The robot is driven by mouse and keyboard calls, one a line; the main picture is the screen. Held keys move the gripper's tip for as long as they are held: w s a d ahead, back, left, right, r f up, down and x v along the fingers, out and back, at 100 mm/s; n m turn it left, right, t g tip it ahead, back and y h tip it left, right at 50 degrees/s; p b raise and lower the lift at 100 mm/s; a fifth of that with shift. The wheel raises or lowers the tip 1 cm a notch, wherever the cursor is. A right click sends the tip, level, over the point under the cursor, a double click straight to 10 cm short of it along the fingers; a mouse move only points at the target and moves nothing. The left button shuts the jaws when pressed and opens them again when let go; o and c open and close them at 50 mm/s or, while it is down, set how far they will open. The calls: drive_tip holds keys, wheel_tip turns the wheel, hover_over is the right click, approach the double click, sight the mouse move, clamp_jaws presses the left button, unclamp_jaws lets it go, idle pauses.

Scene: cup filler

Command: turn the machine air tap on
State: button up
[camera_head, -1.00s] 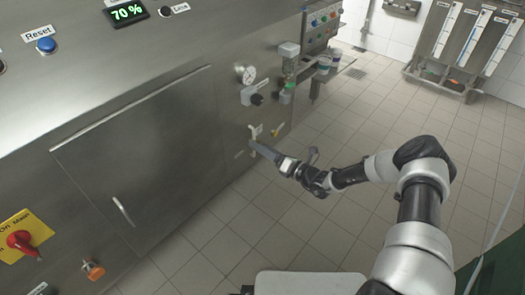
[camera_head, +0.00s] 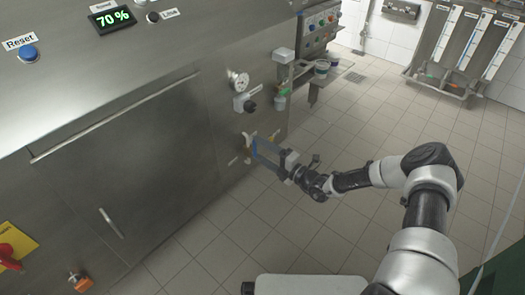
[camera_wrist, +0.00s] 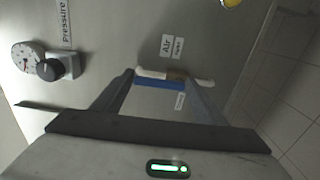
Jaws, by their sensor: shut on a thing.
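In the head view my gripper (camera_head: 262,150) is against the lower right of the machine front. The tap is small there and partly covered by my fingers.
A pressure gauge (camera_head: 238,80) and a black knob (camera_head: 250,106) are above the tap. A yellow handle (camera_wrist: 231,2) shows at the wrist view's top edge. A shelf with cups (camera_head: 322,68) projects farther back. The tiled floor (camera_head: 260,222) beside the machine is clear.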

idle(0.6)
drive_tip(key=o, duration=1.5)
drive_tip(key=p+v, duration=0.2)
drive_tip(key=v, duration=1.5)
drive_tip(key=shift+s+d+p, duration=0.15)
drive_tip(key=shift+d+p, duration=0.05)
drive_tip(key=shift+p, duration=0.2)
